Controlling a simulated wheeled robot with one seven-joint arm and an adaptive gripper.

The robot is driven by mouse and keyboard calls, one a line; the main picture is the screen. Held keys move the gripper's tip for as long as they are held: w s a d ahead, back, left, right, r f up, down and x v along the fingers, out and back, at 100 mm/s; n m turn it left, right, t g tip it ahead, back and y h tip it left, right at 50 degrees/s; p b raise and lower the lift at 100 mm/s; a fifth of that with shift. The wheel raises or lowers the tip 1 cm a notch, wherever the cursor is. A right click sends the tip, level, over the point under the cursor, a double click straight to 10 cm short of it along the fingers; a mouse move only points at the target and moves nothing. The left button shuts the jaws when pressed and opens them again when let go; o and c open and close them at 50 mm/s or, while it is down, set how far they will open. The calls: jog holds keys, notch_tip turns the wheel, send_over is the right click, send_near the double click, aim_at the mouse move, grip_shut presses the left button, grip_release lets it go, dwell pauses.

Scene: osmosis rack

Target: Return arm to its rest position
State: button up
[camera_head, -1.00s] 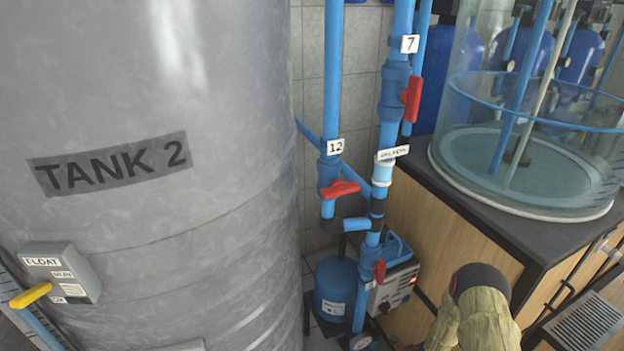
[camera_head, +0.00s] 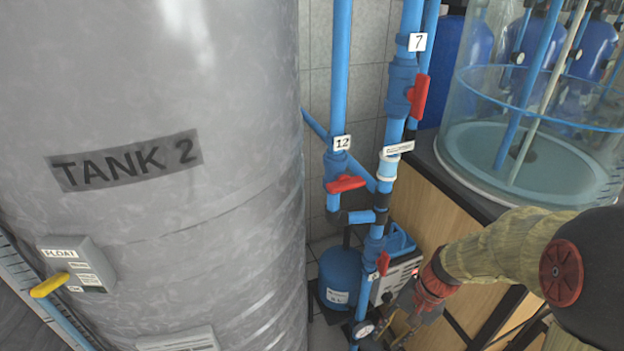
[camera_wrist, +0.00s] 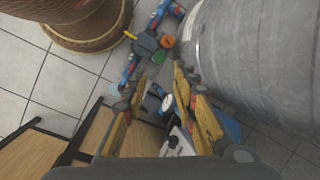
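My arm, in a tan sleeve with a black and red joint, reaches in from the right of the head view. My gripper (camera_head: 398,322) is low in front of the blue pipes and pump, partly lost against them. In the wrist view my gripper (camera_wrist: 158,82) has its two yellowish fingers apart with a gap between them. I see nothing held; pipes and floor show beyond the gap.
The grey Tank 2 (camera_head: 150,240) fills the left, with a float box (camera_head: 78,265). Blue pipes with red valve handles (camera_head: 345,184) stand mid-view above a blue pump vessel (camera_head: 340,278). A clear tank (camera_head: 470,120) sits on the wooden cabinet (camera_head: 440,215) behind my arm.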

jog(key=s+r+n+t+h+p, duration=0.1)
jog(key=s+r, duration=0.3)
jog(key=r, duration=0.5)
jog(key=s+r+n+t+h+p, duration=0.1)
jog(key=s+r+n+t, duration=0.2)
jog(key=r, duration=0.6)
jog(key=s+r+n+t+h+p, duration=0.1)
jog(key=s+r, duration=0.3)
jog(key=r, duration=0.5)
jog(key=shift+s+a+n+t+h, duration=0.2)
jog(key=shift+s+n+t+h, duration=0.25)
jog(key=shift+n, duration=0.45)
jog(key=shift+w, duration=0.1)
